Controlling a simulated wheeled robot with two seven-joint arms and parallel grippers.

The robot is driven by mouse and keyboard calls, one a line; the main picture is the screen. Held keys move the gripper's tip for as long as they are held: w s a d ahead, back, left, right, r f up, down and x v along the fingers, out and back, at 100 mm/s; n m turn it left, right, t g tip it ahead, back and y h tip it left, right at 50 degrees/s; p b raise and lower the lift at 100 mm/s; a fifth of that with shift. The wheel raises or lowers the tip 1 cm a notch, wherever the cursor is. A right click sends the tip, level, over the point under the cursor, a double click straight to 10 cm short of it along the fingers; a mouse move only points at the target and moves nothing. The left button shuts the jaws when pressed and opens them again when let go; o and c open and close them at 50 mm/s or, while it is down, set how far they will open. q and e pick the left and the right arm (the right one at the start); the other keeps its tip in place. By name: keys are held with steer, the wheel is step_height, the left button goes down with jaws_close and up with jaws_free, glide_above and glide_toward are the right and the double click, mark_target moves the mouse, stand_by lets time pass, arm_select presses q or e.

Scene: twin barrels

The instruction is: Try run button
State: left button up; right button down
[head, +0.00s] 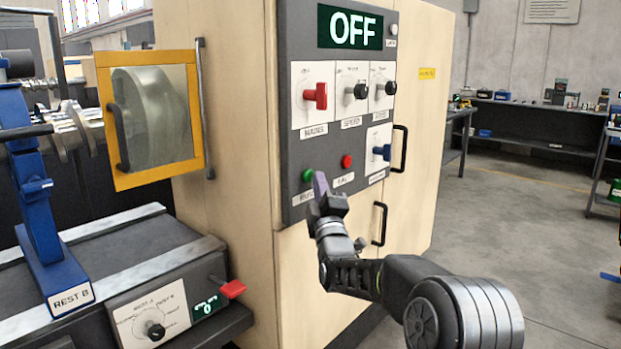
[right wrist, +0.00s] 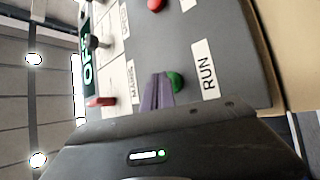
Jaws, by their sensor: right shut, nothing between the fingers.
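The green run button (head: 308,175) is on the lower left of the dark control panel (head: 296,150), left of a red button (head: 347,161). The display (head: 349,27) above reads OFF. My right gripper (head: 320,182) is shut and empty, its fingertips just right of the green button in the head view. In the right wrist view the purple fingertips (right wrist: 156,90) are beside the green button (right wrist: 175,81) and overlap its edge; I cannot tell whether they touch it. The RUN label (right wrist: 207,71) shows there. My left gripper is not in view.
The panel also has a red knob (head: 316,96), two black knobs and a blue switch (head: 382,152). Cabinet handles (head: 399,148) stick out to the right. A machine with a blue rest (head: 40,190) and a yellow-framed window (head: 150,118) stands left. The floor at right is open.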

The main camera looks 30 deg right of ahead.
steer(key=shift+w+a, duration=0.15)
steer(key=shift+w, duration=0.35)
stand_by(0.5)
steer(key=shift+s, duration=0.1)
steer(key=shift+s+d+b, duration=0.2)
steer(key=shift+s+b, duration=0.5)
steer(key=shift+s, duration=0.1)
steer(key=s, duration=0.1)
steer(key=s+d+b, duration=0.1)
steer(key=s, duration=0.1)
steer(key=s+b, duration=0.1)
steer(key=shift+s+d, duration=0.25)
steer(key=shift+s, duration=0.15)
stand_by(1.0)
